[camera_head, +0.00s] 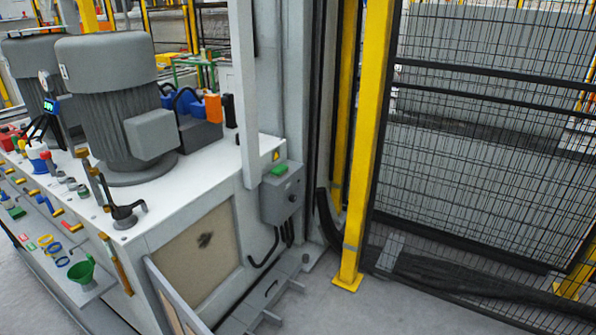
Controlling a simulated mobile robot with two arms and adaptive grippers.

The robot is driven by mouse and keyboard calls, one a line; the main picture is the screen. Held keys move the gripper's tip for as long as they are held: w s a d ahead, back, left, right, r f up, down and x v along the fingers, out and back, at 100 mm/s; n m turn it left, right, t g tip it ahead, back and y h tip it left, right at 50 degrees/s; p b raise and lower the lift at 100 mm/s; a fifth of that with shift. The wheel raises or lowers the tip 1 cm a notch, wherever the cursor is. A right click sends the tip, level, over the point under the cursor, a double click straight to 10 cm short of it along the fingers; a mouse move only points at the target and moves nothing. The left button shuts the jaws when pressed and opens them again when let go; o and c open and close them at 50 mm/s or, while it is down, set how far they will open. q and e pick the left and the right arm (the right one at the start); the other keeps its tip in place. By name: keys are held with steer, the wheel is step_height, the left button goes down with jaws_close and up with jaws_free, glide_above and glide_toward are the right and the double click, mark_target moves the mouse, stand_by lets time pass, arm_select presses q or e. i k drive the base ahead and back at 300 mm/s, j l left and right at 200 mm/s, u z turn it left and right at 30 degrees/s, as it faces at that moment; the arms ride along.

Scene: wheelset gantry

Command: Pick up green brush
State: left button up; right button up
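A small green block-shaped item (279,170) lies on top of a grey control box (282,195) at the front right corner of the white machine. It may be the green brush, but it is too small to make out bristles. Another small green item (15,212) lies at the far left on the machine's lower ledge; its kind is unclear. Neither of my grippers is in view.
The white machine (205,185) carries large grey motors (105,95) and several valves. A green funnel (81,272) sits on the lower left ledge. A yellow post (366,130) and black mesh fence (485,130) stand at the right. Grey floor (390,315) is clear in front.

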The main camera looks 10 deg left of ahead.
mark_target(281, 169)
steer(key=i+l+u, duration=0.1)
steer(key=i+l, duration=0.95)
steer(key=i, duration=0.15)
